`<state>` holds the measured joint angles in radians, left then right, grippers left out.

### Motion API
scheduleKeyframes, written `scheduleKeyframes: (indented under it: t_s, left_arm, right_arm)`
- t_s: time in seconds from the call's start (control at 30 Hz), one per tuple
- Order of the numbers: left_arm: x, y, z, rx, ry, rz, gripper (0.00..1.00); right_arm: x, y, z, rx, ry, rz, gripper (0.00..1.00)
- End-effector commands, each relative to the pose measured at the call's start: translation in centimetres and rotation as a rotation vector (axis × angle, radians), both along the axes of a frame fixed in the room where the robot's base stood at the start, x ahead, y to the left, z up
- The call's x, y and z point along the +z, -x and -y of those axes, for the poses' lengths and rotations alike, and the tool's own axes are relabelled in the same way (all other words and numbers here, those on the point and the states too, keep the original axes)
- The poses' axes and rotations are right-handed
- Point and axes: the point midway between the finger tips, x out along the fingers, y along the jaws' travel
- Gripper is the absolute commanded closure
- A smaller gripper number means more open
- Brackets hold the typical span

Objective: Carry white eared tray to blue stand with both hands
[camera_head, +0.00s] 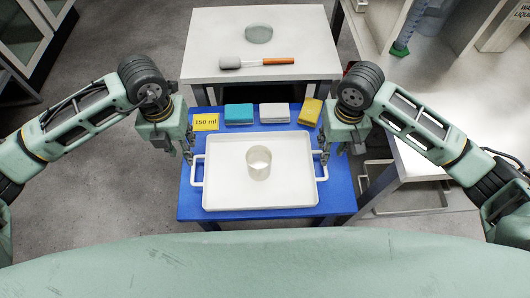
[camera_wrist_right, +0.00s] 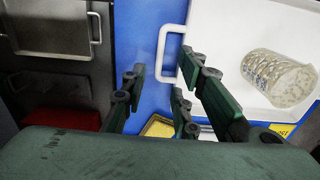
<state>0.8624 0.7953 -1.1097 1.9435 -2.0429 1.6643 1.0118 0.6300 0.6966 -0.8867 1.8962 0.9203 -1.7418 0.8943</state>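The white eared tray (camera_head: 217,196) lies over the blue stand (camera_head: 338,190), with a handle on its left and right sides. A clear glass beaker (camera_head: 259,163) is in it; the wrist view shows the beaker (camera_wrist_right: 277,76) as well. My left gripper (camera_head: 188,150) is at the left handle, fingers pointing down; its finger gap is too small to read. My right gripper (camera_head: 323,157) is at the right handle. In the right wrist view its fingers (camera_wrist_right: 160,80) stand apart, with the tray handle (camera_wrist_right: 161,50) showing between them.
Behind the tray lie a yellow "150 ml" card (camera_head: 206,122), a teal pad (camera_head: 239,114), a white pad (camera_head: 274,113) and a yellow pad (camera_head: 310,112). A white table (camera_head: 205,55) beyond bears a glass dish (camera_head: 259,34) and an orange-handled tool (camera_head: 262,62). A white bench (camera_head: 445,110) is right.

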Motion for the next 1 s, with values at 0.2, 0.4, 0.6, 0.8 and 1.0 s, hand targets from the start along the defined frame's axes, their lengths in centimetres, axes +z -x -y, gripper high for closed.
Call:
scheduleKeyframes:
  t_s: [0.2,0.4,0.6,0.8,1.0]
  left_arm:
    - [0.0,0.0,0.0,0.0,0.0,0.0,0.72]
    - [0.0,0.0,0.0,0.0,0.0,0.0,0.72]
    - [0.0,0.0,0.0,0.0,0.0,0.0,0.72]
    - [0.0,0.0,0.0,0.0,0.0,0.0,0.72]
    - [0.0,0.0,0.0,0.0,0.0,-0.001,0.72]
  right_arm:
    - [2.8,0.0,0.0,0.0,-0.001,0.001,0.72]
    - [3.3,0.0,0.0,0.0,0.0,0.0,0.72]
    - [3.2,0.0,0.0,0.0,0.0,0.0,0.72]
    - [3.2,0.0,0.0,0.0,0.0,0.0,0.72]
    - [3.2,0.0,0.0,0.0,0.0,-0.001,0.72]
